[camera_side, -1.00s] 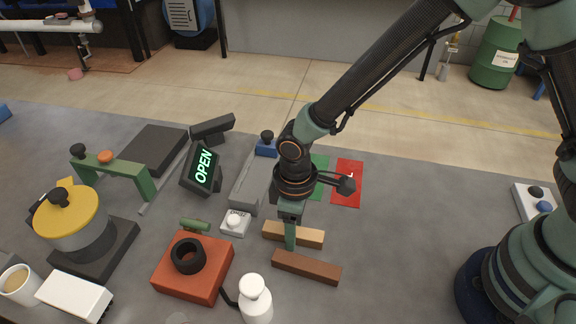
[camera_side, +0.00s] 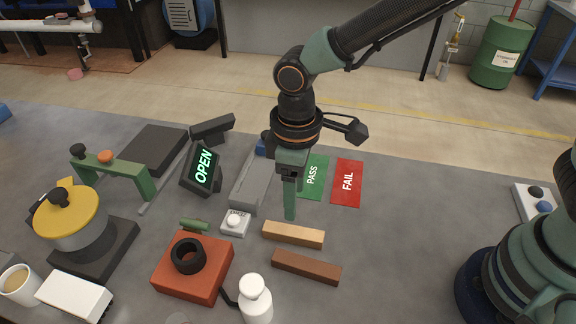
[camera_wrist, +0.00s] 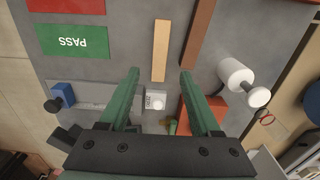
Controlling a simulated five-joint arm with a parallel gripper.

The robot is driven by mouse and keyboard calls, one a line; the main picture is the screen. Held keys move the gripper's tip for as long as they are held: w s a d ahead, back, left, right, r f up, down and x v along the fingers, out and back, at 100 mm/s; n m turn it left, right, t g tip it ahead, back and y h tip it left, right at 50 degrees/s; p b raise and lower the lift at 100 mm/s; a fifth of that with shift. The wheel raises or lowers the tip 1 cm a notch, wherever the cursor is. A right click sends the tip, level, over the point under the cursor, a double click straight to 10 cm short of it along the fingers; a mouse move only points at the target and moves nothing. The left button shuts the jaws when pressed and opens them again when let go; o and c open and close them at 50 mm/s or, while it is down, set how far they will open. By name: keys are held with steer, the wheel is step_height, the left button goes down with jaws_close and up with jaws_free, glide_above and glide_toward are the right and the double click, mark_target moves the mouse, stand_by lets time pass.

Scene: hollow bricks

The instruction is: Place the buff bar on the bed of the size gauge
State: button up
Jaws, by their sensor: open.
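The buff bar (camera_side: 293,235) lies flat on the grey table, beside a brown bar (camera_side: 306,267). It also shows in the wrist view (camera_wrist: 161,50), ahead of my fingers. My gripper (camera_side: 290,216) is open and empty, above the table and close to the buff bar's left end. In the wrist view, my two fingers (camera_wrist: 160,72) stand apart, in line with the buff bar.
A white ZERO button (camera_side: 235,222) sits left of the buff bar. An orange block with a black ring (camera_side: 190,268) and a white bottle (camera_side: 255,298) stand in front. Green PASS (camera_side: 313,177) and red FAIL (camera_side: 347,183) mats lie behind. The table right of the bars is clear.

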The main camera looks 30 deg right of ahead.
steer(key=s+d+r+m+t, duration=0.1)
steer(key=d+r+m+t, duration=0.1)
steer(key=d+r+m, duration=0.2)
steer(key=s+d+r+m+t, duration=0.1)
steer(key=d+r+m+t, duration=0.2)
steer(key=d+r, duration=0.7)
steer(key=d+m, duration=0.1)
steer(key=d, duration=0.8)
steer(key=shift+s+d+m, duration=0.25)
steer(key=shift+m, duration=0.05)
steer(key=shift+o, duration=0.5)
steer(key=shift+s+d+t, duration=0.25)
steer(key=shift+d+t, duration=0.05)
steer(key=shift+d, duration=0.2)
